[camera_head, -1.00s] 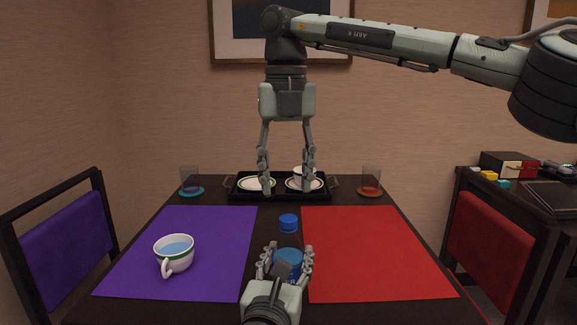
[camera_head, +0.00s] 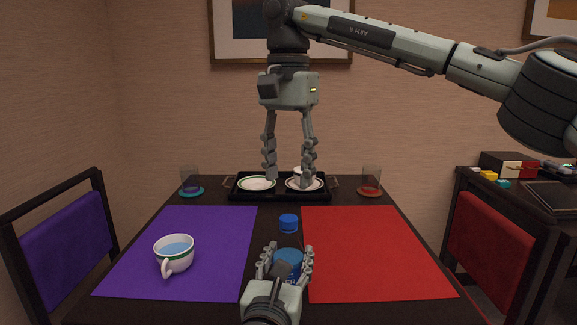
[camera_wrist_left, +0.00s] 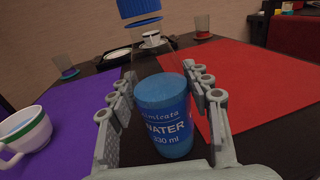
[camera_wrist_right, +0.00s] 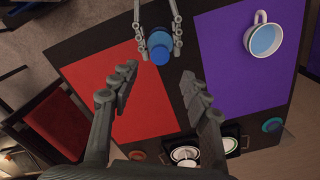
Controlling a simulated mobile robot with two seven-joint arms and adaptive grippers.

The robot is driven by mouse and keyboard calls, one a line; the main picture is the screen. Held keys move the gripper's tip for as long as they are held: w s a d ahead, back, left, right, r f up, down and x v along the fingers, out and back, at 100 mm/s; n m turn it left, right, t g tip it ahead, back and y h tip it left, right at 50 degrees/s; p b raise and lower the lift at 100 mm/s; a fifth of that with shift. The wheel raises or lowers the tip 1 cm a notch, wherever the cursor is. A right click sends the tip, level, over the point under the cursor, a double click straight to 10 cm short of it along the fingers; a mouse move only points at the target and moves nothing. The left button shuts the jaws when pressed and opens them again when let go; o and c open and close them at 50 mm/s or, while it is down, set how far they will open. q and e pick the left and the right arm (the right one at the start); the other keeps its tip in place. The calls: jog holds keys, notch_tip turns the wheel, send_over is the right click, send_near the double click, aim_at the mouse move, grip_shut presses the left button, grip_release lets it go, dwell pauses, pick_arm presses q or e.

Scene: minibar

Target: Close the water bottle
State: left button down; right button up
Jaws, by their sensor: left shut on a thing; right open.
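The water bottle (camera_head: 288,258) stands upright near the front of the table, between the two mats. Its blue lower part with the WATER label (camera_wrist_left: 165,125) shows in the left wrist view. A blue cap (camera_head: 288,223) shows above it, at the bottle's top, with a see-through stretch between. I cannot tell whether the cap is seated tight. My left gripper (camera_head: 285,252) is shut around the bottle's body. My right gripper (camera_head: 289,183) is open and empty, pointing down, higher than the cap. In the right wrist view the cap (camera_wrist_right: 159,55) lies beyond and between its fingers.
A purple mat (camera_head: 210,225) with a water-filled cup (camera_head: 174,254) is on the left; a red mat (camera_head: 375,250) is on the right. A black tray (camera_head: 240,195) with plates and a cup stands behind. Two glasses on coasters flank it.

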aim_at(288, 217)
jog(key=shift+n, duration=0.9)
jog(key=shift+f, duration=3.95)
jog(key=shift+c, duration=0.5)
grip_shut()
